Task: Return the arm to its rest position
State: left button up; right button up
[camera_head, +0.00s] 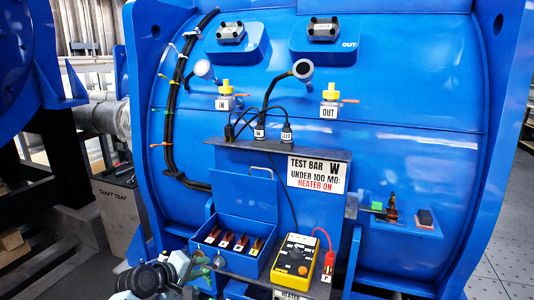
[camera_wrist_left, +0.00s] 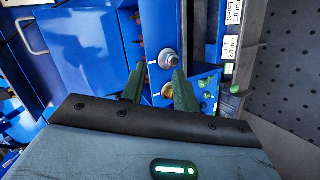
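My left arm (camera_head: 148,278) comes in at the bottom left of the head view, grey and dark. Its gripper (camera_head: 197,268) is low beside the left end of the blue open box. In the left wrist view the two green fingers (camera_wrist_left: 157,88) stand apart with nothing held between them. Beyond them are a round silver knob (camera_wrist_left: 168,58) and a second knob (camera_wrist_left: 205,83) on a blue panel; I cannot tell whether a finger touches either. My right gripper is not in view.
The blue box (camera_head: 231,250) holds several labelled copper-coloured parts. A yellow meter (camera_head: 296,257) and red probe (camera_head: 327,266) are to its right. A small blue shelf (camera_head: 404,224) is on the motor (camera_head: 420,150). Plates labelled SHIFT and LIFT (camera_wrist_left: 230,48) stand right of the fingers.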

pick_arm(q)
jog(key=s+a+f+m+y, duration=0.1)
jog(key=s+f+m+y, duration=0.25)
jog(key=s+f, duration=1.65)
jog(key=s+f+m+g+y, duration=0.1)
jog(key=s+m, duration=0.6)
jog(key=s, duration=2)
jog(key=shift+s+a+f+g+p, duration=0.2)
jog(key=shift+s+g+p, duration=0.1)
jog(key=shift+s+p, duration=0.1)
